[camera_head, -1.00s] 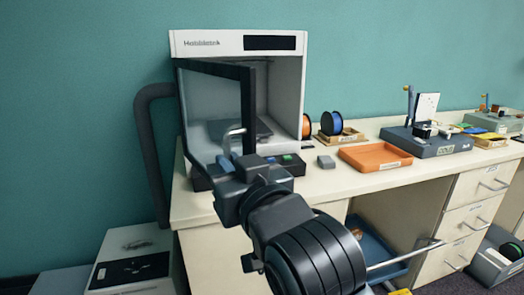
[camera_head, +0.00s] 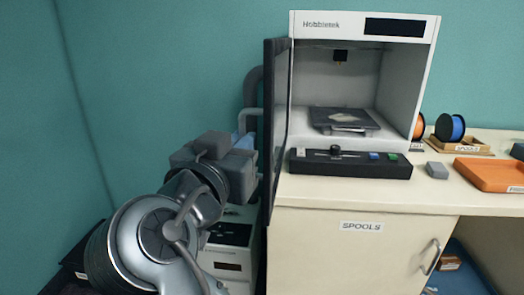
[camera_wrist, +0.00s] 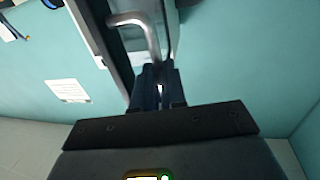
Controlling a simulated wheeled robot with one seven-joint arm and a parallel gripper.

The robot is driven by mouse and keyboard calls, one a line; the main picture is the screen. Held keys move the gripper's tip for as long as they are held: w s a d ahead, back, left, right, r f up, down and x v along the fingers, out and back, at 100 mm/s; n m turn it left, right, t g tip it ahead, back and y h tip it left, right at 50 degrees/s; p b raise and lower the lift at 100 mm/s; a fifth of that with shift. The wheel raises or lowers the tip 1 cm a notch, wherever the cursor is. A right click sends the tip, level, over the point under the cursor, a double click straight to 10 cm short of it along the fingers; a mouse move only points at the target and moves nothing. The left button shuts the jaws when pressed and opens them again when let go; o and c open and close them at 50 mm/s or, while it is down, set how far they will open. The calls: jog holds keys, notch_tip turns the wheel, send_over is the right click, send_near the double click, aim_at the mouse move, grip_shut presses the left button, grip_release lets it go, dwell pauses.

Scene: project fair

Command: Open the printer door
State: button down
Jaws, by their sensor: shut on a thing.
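The printer (camera_head: 363,22) is a white box on the counter, its front open and the bed inside visible. Its dark-framed door (camera_head: 274,135) is swung out on the left side and appears nearly edge-on in the head view. My gripper (camera_head: 246,142) is on the outer, left side of the door. In the wrist view, my gripper (camera_wrist: 157,88) is shut on the curved metal door handle (camera_wrist: 150,30). The door (camera_wrist: 112,45) runs along the left of the fingers there. The exact contact is partly hidden by the fingers.
A dark control panel (camera_head: 350,168) lies before the printer. An orange tray (camera_head: 488,174), a grey block (camera_head: 437,170) and spools (camera_head: 450,127) are to the right. A cabinet labelled SPOOLS (camera_head: 350,250) is below. A low white unit (camera_head: 228,262) stands at lower left.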

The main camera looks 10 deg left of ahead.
jog(key=shift+w+a+f+h, duration=0.1)
jog(key=shift+w+a+h, duration=0.1)
jog(key=shift+a+h, duration=0.1)
jog(key=c, duration=1.2)
grip_release()
jog(key=shift+a, duration=0.1)
jog(key=shift+s, duration=0.1)
jog(key=shift+s+a+b, duration=0.2)
jog(key=shift+s, duration=1.05)
jog(key=shift+s+a+b, duration=0.2)
jog(key=shift+s, duration=1.1)
jog(key=shift+s+a+b, duration=0.2)
jog(key=shift+s, duration=1.05)
jog(key=shift+f, duration=0.1)
